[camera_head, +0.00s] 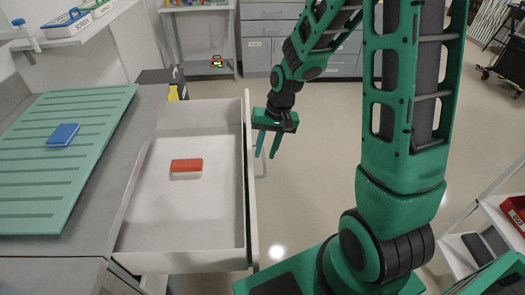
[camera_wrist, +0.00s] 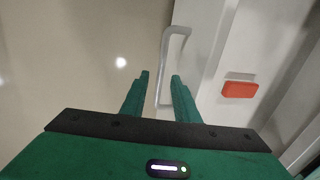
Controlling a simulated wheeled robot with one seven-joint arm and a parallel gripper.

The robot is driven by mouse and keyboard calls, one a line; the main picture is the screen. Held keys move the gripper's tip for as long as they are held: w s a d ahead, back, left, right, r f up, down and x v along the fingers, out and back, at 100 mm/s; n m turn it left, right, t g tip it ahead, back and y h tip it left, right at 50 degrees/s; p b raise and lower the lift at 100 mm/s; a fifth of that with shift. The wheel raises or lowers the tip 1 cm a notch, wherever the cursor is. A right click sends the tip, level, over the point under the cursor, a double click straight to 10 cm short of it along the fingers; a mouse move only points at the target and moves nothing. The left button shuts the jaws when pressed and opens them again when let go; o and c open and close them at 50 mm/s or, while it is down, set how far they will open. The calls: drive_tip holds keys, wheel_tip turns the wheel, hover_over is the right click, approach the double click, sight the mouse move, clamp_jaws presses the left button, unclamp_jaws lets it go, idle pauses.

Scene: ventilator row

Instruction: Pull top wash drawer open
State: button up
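The top wash drawer (camera_head: 140,215) stands pulled out from under the grey counter, its white inside open to view. A red-topped white box (camera_head: 187,167) lies in it and also shows in the wrist view (camera_wrist: 240,90). The drawer's bar handle (camera_head: 262,165) is on the outer front face. My gripper (camera_head: 268,152) is at the front of the drawer, pointing down near the handle. In the wrist view the green fingers (camera_wrist: 160,78) are spread apart, with the handle (camera_wrist: 178,45) beside and between them. I cannot tell whether they touch it.
A green ribbed mat (camera_head: 75,120) with a blue box (camera_head: 63,134) lies on the counter. Grey cabinets (camera_head: 262,50) stand at the back. A white shelf (camera_head: 470,250) with a red bin is at the right.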

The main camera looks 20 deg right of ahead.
wheel_tip(320, 180, up, 10)
drive_tip(key=d, duration=0.2)
drive_tip(key=shift+s, duration=0.25)
drive_tip(key=shift+f, duration=0.1)
drive_tip(key=s+d+r, duration=0.2)
drive_tip(key=s+d, duration=0.2)
drive_tip(key=s, duration=0.4)
drive_tip(key=s+d+r+m+h, duration=0.1)
drive_tip(key=s+d, duration=0.3)
drive_tip(key=s, duration=0.5)
drive_tip(key=s+d+r+m, duration=0.1)
drive_tip(key=s+d+r, duration=0.2)
drive_tip(key=s, duration=0.5)
drive_tip(key=shift+s+d+g+h, duration=0.15)
drive_tip(key=shift+d+g+h, duration=0.25)
drive_tip(key=shift+d, duration=0.25)
drive_tip(key=shift+r, duration=0.1)
